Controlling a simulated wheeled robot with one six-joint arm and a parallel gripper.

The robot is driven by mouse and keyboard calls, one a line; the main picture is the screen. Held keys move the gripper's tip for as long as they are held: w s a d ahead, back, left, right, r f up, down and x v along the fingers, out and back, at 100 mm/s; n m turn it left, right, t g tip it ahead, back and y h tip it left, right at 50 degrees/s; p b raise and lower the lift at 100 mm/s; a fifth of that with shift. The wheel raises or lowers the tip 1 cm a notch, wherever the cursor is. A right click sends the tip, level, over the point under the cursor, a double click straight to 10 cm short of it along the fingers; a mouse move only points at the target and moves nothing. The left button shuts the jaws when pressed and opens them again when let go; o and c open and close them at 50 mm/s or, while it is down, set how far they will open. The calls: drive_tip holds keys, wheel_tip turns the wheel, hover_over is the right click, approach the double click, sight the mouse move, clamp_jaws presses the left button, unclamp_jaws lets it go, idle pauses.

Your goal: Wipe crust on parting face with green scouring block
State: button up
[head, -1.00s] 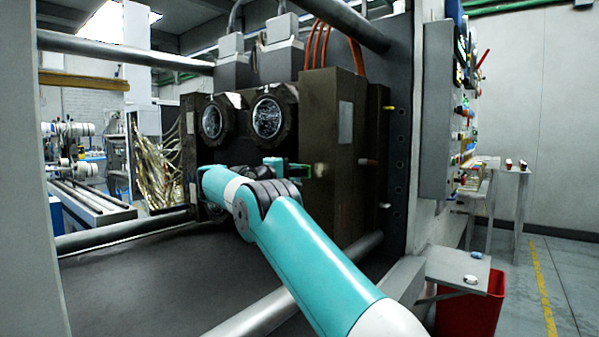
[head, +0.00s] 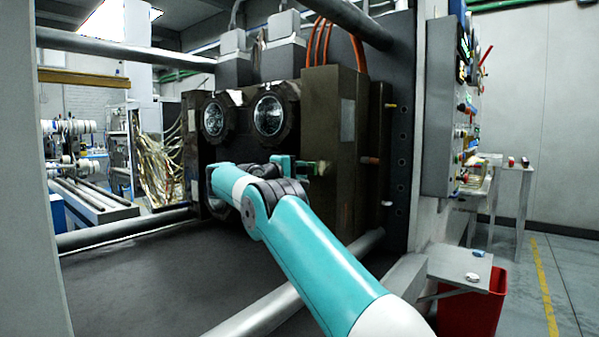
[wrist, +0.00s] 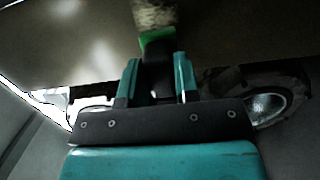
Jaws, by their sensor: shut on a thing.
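My gripper (head: 291,165) is in front of the mould at the right-hand block's near side. In the wrist view my gripper (wrist: 157,68) is shut on the green scouring block, with a dark part between the fingers and the green end (wrist: 157,42) beyond them. The green block also shows in the head view (head: 309,168). A pale, rough patch of crust (wrist: 153,13) lies on the brown parting face (wrist: 70,45) just past the block. The block meets the patch's edge in the picture; I cannot tell whether they touch. The crust is small in the head view (head: 323,167).
Two round mould cavities (head: 269,115) sit left of the parting face. Steel tie bars (head: 130,232) cross above and below the work area. A grey control panel (head: 440,105) stands right, with a small shelf (head: 458,268) and red bin (head: 480,308) below.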

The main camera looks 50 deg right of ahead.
sight(313, 171)
drive_tip(key=shift+d+p, duration=0.9)
drive_tip(key=shift+p, duration=0.2)
drive_tip(key=shift+s+f+b, duration=0.15)
drive_tip(key=shift+s+b, duration=0.25)
drive_tip(key=shift+b, duration=0.7)
drive_tip(key=shift+s+b, duration=0.7)
drive_tip(key=shift+b, duration=0.5)
drive_tip(key=shift+s+b, duration=0.75)
drive_tip(key=shift+b, duration=0.05)
drive_tip(key=shift+s+d+b, duration=0.2)
drive_tip(key=shift+s+b, duration=0.7)
drive_tip(key=shift+b, duration=0.2)
drive_tip(key=shift+s+d+b, duration=0.15)
drive_tip(key=shift+s+b, duration=0.45)
drive_tip(key=shift+s, duration=0.35)
drive_tip(key=shift+r, duration=0.25)
drive_tip(key=shift+p, duration=0.5)
